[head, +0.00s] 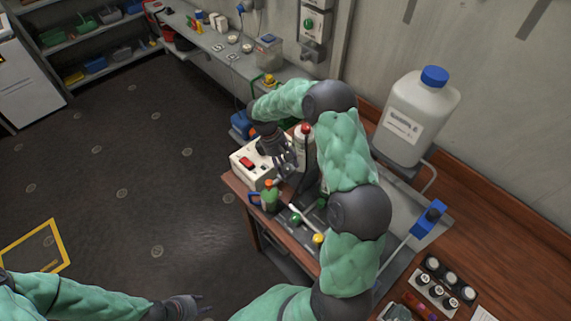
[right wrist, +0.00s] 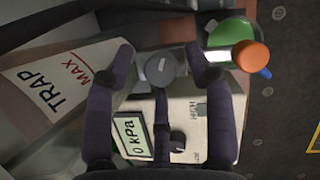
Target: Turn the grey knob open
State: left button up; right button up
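A round grey knob (right wrist: 160,68) shows in the right wrist view, between the fingertips of my right gripper (right wrist: 162,58). The gripper is open, with a visible gap between its fingers and the knob. In the head view my right gripper (head: 284,163) is over the bench beside a white box, and the grey knob cannot be made out there. My left gripper (head: 190,304) is low at the left over the floor, empty, with its fingers apart.
The white box (head: 250,165) has a red switch; its display (right wrist: 131,137) reads 0 kPa. A bottle marked TRAP (right wrist: 48,85) stands close left of the fingers. A green part with an orange cap (right wrist: 252,56) is close right. A large white jug (head: 412,115) stands behind.

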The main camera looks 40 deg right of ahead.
jog(key=c, duration=1)
jog(key=shift+f+n+h, duration=0.1)
jog(key=shift+n+h, duration=0.4)
jog(key=shift+n, duration=0.9)
jog(key=o, duration=1.1)
jog(key=shift+s, duration=0.1)
jog(key=shift+c, duration=0.2)
jog(key=shift+w+a+r, duration=0.1)
jog(key=shift+w+r, duration=0.1)
jog(key=shift+r, duration=0.2)
jog(key=v, duration=1.1)
jog(key=shift+s+r, duration=0.2)
